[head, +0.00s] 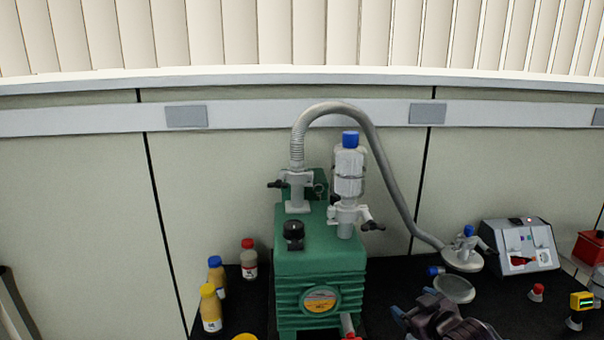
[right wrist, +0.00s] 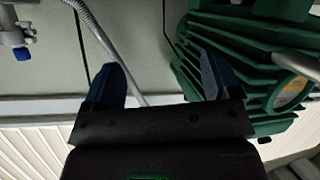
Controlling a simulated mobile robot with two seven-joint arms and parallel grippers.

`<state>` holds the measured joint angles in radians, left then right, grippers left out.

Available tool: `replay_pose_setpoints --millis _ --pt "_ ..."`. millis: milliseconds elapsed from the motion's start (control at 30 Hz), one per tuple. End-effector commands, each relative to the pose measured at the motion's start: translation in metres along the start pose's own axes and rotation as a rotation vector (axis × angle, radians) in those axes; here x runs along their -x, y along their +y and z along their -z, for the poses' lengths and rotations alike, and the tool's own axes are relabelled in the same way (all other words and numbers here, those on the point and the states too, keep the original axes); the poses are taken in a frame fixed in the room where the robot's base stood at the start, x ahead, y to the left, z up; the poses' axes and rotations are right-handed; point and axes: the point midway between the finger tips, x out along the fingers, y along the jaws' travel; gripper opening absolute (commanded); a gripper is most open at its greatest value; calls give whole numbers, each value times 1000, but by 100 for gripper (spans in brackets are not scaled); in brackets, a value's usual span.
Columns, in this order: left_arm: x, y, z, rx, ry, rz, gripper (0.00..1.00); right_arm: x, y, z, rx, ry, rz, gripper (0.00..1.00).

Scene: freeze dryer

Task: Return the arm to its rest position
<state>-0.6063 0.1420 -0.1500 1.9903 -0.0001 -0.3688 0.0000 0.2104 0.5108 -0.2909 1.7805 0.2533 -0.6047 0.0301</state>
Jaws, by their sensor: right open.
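My right gripper (head: 414,301) is at the lower right of the head view, just right of the green vacuum pump (head: 320,258). In the right wrist view my right gripper (right wrist: 162,82) has its two blue fingers spread apart, with nothing between them. The pump's ribbed green body (right wrist: 250,60) fills the upper right of that view, which looks upside down. It appears apart from the fingers. My left gripper does not show in either view.
A grey hose (head: 380,160) arches from the pump to a metal flange (head: 463,260) at the right. A grey control box (head: 520,246) stands behind. Capped bottles (head: 211,308) stand left of the pump on the black bench. A panelled wall closes the back.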

Motion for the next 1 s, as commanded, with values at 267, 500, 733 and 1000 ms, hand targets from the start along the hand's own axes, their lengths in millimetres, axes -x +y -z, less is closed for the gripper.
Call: replay_pose_setpoints --millis 267,500,733,1000 --pt "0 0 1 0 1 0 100 59 -43 -59 -49 85 -65 83" --pt "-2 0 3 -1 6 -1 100 119 -71 -124 -133 25 -136 83" --pt "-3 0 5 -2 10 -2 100 179 -102 -198 -251 -130 -182 83" --pt "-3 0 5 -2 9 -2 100 217 -123 -242 -302 -233 -191 83"
